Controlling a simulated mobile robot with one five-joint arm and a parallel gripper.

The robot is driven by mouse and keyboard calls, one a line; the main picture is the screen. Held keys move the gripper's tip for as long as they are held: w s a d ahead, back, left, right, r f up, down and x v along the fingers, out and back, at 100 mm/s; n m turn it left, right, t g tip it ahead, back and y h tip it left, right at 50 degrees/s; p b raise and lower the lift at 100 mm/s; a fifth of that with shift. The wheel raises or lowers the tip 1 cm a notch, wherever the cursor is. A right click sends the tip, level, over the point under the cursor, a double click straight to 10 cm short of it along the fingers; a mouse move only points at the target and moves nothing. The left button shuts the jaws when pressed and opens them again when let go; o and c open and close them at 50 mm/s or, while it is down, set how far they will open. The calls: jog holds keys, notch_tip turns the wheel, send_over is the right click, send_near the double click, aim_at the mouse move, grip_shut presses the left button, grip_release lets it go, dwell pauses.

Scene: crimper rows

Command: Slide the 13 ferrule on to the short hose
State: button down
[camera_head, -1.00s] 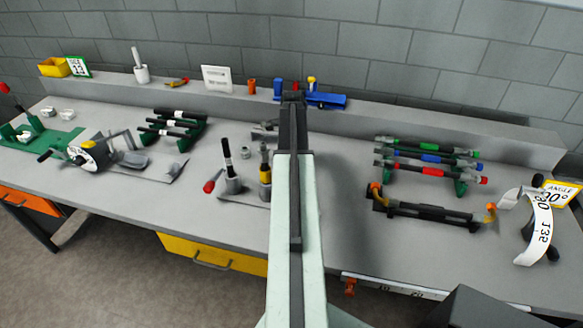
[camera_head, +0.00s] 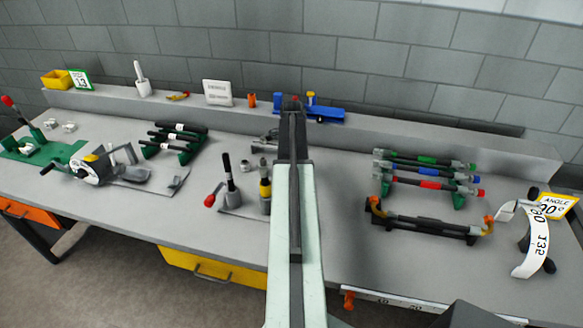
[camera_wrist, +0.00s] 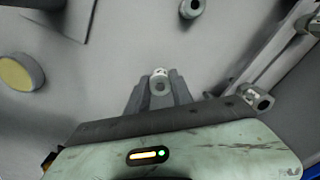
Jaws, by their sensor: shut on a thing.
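In the wrist view my gripper (camera_wrist: 160,88) is shut on a small silver ring (camera_wrist: 160,75), which looks like a ferrule; its marking is too small to read. In the head view my own arm hides the fingertips and the ring. Several black hoses lie on a green rack (camera_head: 172,140) left of my arm. Which hose is the short one I cannot tell for sure. A card reading 13 (camera_head: 81,80) stands on the back ledge.
Another silver ring (camera_wrist: 191,7) lies apart at the top of the wrist view. A yellow-banded upright post (camera_head: 265,185) stands close left of my arm. A crank device (camera_head: 92,167) stands further left. Racked hoses with coloured bands (camera_head: 430,171) and a black fixture (camera_head: 430,226) are at right.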

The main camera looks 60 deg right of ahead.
notch_tip(320, 180, up, 2)
jog(key=shift+p, duration=0.6)
jog(key=s+a, duration=0.3)
jog(key=s, duration=0.1)
jog(key=s+a, duration=0.3)
jog(key=s, duration=0.2)
jog(key=s+a+r, duration=0.1)
jog(key=s+a, duration=0.1)
jog(key=s, duration=0.2)
jog(key=shift+s+a+p, duration=0.25)
jog(key=shift+a+p, duration=0.15)
jog(key=shift+f, duration=0.1)
